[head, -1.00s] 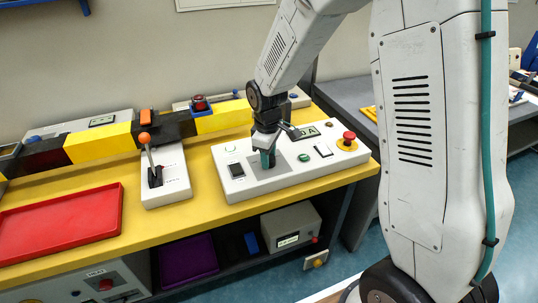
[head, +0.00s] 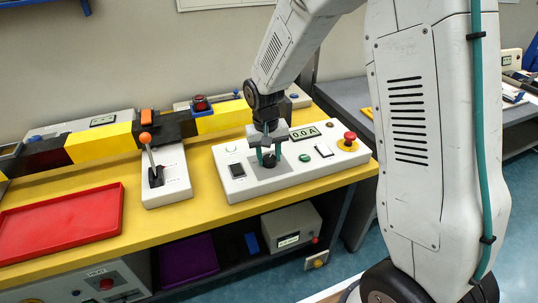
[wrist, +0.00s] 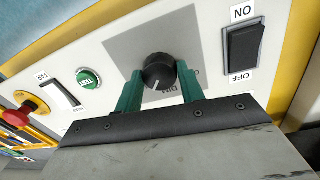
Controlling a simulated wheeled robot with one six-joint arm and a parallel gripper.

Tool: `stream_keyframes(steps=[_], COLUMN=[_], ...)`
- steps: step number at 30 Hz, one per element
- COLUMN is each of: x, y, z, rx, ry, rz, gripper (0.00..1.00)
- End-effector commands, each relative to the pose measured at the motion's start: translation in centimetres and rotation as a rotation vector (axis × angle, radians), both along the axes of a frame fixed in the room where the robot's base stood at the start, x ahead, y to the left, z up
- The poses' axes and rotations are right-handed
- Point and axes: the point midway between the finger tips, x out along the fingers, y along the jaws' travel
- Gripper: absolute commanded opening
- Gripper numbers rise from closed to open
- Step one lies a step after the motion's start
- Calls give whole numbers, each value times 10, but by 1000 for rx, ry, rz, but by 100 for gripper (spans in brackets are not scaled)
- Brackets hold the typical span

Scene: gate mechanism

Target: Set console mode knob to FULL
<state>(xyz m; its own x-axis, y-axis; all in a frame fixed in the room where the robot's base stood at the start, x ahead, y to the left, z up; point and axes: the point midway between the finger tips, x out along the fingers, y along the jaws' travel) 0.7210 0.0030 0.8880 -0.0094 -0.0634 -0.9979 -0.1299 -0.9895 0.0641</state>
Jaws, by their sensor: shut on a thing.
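The console (head: 240,190) is a white sloped panel on the yellow bench. Its mode knob (wrist: 159,70) is round and black with a white pointer line, on a grey square plate (wrist: 120,45). In the wrist view the line points down toward my gripper's palm, near lettering that seems to read "DIM". Other lettering is partly covered by the fingers, and I cannot make out FULL. My gripper (head: 268,158) is over the plate, its teal fingers (wrist: 159,88) on either side of the knob and shut on it. In the head view the gripper mostly hides the knob.
A black ON/OFF rocker (wrist: 243,48) and a green button (wrist: 88,78) flank the knob. A red mushroom button (head: 349,137) and a display reading 0.0 A (head: 306,133) are on the console. An orange-tipped lever (head: 146,138) and a red tray (head: 60,222) lie left.

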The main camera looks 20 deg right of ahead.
Motion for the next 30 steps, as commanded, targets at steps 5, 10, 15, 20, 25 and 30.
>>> stream_keyframes(steps=[5, 10, 15, 20, 25, 30], x=[3, 3, 3, 3, 3, 3], y=[-1, -1, -1, -1, -1, -1], z=[1, 1, 1, 1, 1, 1], rx=[0, 1, 1, 1, 1, 1], ry=[-7, -6, -6, -7, -6, -6], rz=[-137, -237, -302, -333, -345, -345], gripper=[16, 16, 16, 16, 16, 16])
